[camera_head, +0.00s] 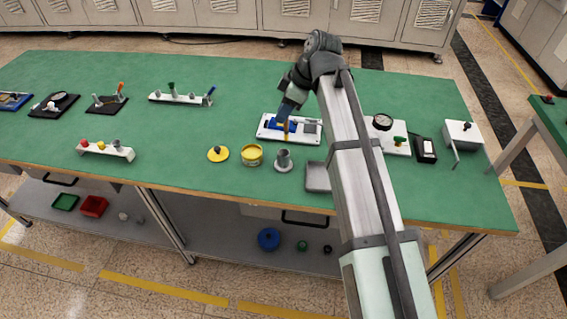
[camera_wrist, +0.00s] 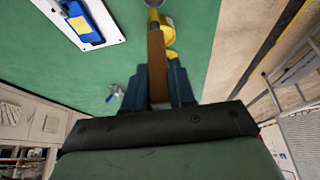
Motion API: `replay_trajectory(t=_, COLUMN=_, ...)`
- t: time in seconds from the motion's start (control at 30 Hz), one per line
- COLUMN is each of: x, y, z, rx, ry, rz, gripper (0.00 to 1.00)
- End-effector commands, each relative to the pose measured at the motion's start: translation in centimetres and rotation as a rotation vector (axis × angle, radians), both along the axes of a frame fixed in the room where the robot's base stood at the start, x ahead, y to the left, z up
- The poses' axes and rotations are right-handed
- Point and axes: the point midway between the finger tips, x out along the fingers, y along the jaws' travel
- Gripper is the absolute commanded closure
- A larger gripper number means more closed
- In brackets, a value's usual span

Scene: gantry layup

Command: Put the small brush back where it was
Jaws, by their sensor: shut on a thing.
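My gripper (camera_head: 288,112) is over the white board (camera_head: 312,139) with the blue plate (camera_head: 277,125), near the middle of the table. Its dark fingers (camera_wrist: 158,85) are shut on a narrow brown piece in the wrist view, which I take to be the small brush (camera_wrist: 157,58). In the head view a thin yellow-brown part of the brush (camera_head: 286,131) shows below the fingers. I cannot tell whether its lower end touches the board. Its bristles are not clearly visible. The board and plate also show at the wrist view's top left.
In front of the board stand a yellow can (camera_head: 252,157), a yellow lid (camera_head: 218,155), a grey cup (camera_head: 283,162) and a grey tray (camera_head: 318,178). White racks stand at the back left (camera_head: 178,98) and front left (camera_head: 105,150). A gauge board (camera_head: 392,143) lies right of my arm. Green table between is bare.

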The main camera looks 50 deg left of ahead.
Motion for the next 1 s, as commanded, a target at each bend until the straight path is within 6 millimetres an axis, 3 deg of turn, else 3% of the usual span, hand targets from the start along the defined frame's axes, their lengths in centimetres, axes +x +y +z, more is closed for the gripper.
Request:
replay_trajectory(t=0.17, x=-0.8, y=0.3, z=-0.6, rx=0.005, ry=0.001, rz=0.02, gripper=1.0)
replay_trajectory(t=0.5, x=-0.7, y=0.3, z=-5.5, rx=0.004, ry=0.001, rz=0.018, gripper=1.0)
replay_trajectory(t=1.0, x=-0.7, y=0.3, z=-9.9, rx=0.005, ry=0.001, rz=0.018, gripper=1.0)
